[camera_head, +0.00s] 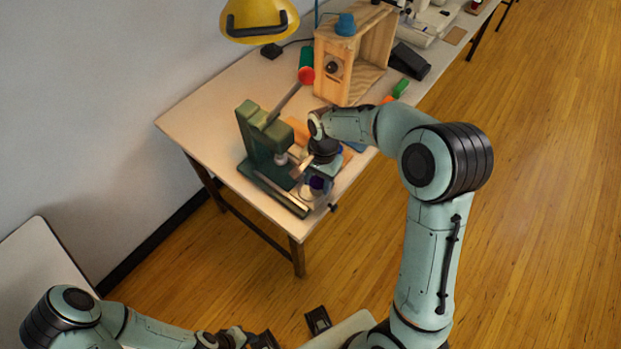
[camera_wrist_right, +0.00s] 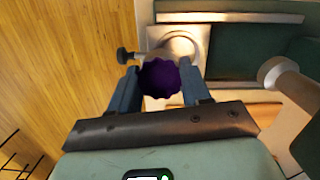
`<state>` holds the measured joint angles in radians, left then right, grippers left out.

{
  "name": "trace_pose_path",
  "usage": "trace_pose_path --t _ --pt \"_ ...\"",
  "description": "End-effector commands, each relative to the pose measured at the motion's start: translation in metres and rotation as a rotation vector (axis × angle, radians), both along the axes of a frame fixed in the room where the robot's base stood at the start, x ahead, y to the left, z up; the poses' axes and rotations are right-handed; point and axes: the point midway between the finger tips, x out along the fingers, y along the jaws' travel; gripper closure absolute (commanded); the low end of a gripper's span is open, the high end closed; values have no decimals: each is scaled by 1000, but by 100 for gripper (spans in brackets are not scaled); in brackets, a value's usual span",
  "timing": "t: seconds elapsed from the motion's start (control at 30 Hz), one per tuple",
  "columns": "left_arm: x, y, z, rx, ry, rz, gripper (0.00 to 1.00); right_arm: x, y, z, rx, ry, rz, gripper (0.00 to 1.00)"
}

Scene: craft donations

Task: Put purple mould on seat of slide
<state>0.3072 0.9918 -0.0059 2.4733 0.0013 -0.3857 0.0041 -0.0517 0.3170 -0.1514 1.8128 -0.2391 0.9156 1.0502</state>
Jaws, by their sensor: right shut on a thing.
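The purple mould (camera_wrist_right: 160,78) is small with a scalloped edge, held between the fingers of my right gripper (camera_wrist_right: 161,84). In the head view the mould (camera_head: 317,183) is a dark purple spot just below that gripper (camera_head: 317,178), over the near end of the green press. The slide's round metal seat (camera_wrist_right: 190,36) lies beyond the mould in the wrist view, partly hidden by it. I cannot tell whether the mould touches the seat. My left gripper (camera_head: 262,340) is low at the bottom edge, away from the table; its fingers do not show clearly.
The green press (camera_head: 262,150) has a lever with a red knob (camera_head: 306,75). A dark knob (camera_wrist_right: 125,56) sticks out beside the seat. A wooden box (camera_head: 345,65), a yellow lamp (camera_head: 258,18) and a black object (camera_head: 409,61) stand farther back on the table.

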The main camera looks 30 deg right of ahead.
Motion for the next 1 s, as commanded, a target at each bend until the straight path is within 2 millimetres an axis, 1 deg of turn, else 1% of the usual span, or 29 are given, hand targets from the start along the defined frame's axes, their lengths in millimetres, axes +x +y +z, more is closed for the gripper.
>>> trace_pose_path --t 0.03,0.23,0.3,0.4,0.5,0.9,0.93,0.97,1.0 --pt "2 0 4 0 -2 0 62 8 3 2 0 0 1 88" --pt "4 0 7 0 -4 0 62 19 8 0 0 0 1 88" --pt "5 0 9 0 -6 0 62 26 11 1 1 -1 2 88" --pt "4 0 7 -1 -5 0 62 23 10 -18 1 5 0 88" --pt "4 0 7 -1 -5 0 62 23 10 -32 0 4 0 88" --pt "3 0 5 0 -3 0 62 23 10 -39 0 0 1 88" --pt "3 0 5 0 -3 0 62 23 10 -40 0 1 1 49" --pt "3 0 5 0 -3 0 62 23 10 -39 0 0 1 40" --pt "3 0 5 0 -3 0 62 23 10 -39 0 0 1 27"
